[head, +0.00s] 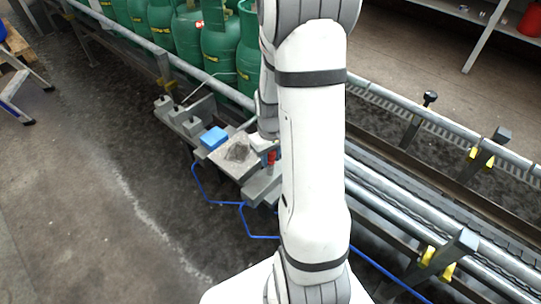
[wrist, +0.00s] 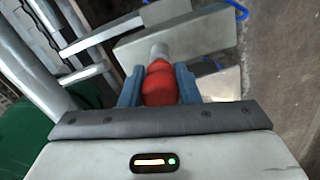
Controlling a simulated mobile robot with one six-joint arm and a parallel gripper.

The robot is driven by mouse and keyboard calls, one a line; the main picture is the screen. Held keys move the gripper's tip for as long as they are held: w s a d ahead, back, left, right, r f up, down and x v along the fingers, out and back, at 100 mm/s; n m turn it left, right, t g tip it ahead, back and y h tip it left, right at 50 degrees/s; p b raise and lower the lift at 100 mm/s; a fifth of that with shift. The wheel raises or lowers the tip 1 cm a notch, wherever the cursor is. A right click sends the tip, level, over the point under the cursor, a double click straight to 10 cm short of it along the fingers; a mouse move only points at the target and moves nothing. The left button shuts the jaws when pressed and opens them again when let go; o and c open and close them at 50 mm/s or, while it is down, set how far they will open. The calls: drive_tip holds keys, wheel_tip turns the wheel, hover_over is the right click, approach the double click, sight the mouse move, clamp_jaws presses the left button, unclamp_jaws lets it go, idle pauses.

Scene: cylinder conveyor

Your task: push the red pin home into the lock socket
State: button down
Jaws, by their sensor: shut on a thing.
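The red pin (wrist: 160,84) sits between the two blue fingers of my gripper (wrist: 159,88) in the wrist view. The gripper is shut on its red body. The pin's pale metal end (wrist: 158,50) points away from the gripper, towards a grey metal block (wrist: 190,32). I cannot tell whether that end is inside a hole, and no socket opening is visible. In the head view a small part of the red pin (head: 271,158) shows beside my arm, above a grey block (head: 262,184). My arm hides most of the gripper there.
Conveyor rails (head: 430,215) run along the right. A blue hose (head: 215,201) hangs below the fixture.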

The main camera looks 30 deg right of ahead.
drive_tip(key=shift+f+b, duration=0.7)
drive_tip(key=shift+f, duration=0.3)
drive_tip(key=c, duration=1)
unclamp_jaws()
wheel_tip(320, 180, up, 8)
drive_tip(key=p, duration=0.3)
drive_tip(key=shift+r, duration=0.1)
drive_tip(key=s+a+r+t+p, duration=0.1)
drive_tip(key=s+a+r+p, duration=0.3)
drive_tip(key=r, duration=0.9)
drive_tip(key=s+a+r+p, duration=0.4)
drive_tip(key=r+p, duration=0.7)
drive_tip(key=r, duration=0.1)
drive_tip(key=s+a+r+m+t+p, duration=0.1)
drive_tip(key=s+a+r+p, duration=0.3)
drive_tip(key=r+p, duration=0.4)
wheel_tip(320, 180, up, 6)
drive_tip(key=shift+a+f+t, duration=0.15)
drive_tip(key=shift+t, duration=0.15)
